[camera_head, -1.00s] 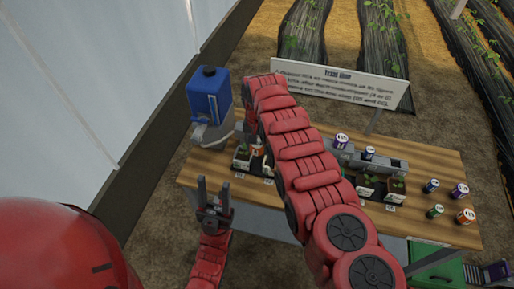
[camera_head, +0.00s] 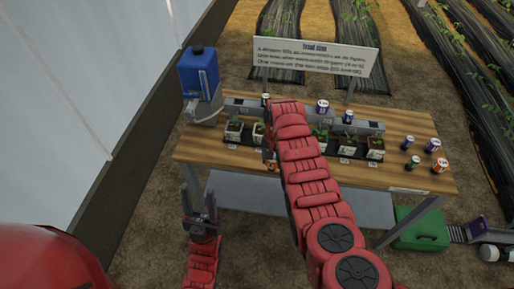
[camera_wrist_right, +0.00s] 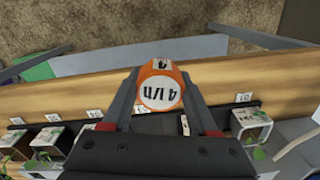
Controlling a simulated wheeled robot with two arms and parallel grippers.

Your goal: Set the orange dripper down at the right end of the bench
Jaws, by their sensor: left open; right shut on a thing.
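My right gripper (camera_wrist_right: 160,92) is shut on the orange dripper (camera_wrist_right: 160,84), whose pale top reads 4 l/h. In the wrist view it is over the bare strip of the wooden bench (camera_wrist_right: 60,98), in front of the row of pots. In the head view my right arm hides most of that gripper; a bit of orange shows at the bench's front edge. The bench's right end (camera_head: 422,182) carries several small drippers, including another orange one (camera_head: 440,165). My left gripper (camera_head: 200,212) is open and empty, in front of the bench's left end.
Plant pots (camera_head: 375,147) stand in a row along the bench, before a grey rail (camera_head: 368,127) with more drippers. A blue jug (camera_head: 199,72) stands at the back left. A sign (camera_head: 315,52) rises behind. A green box (camera_head: 420,230) is on the ground at right.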

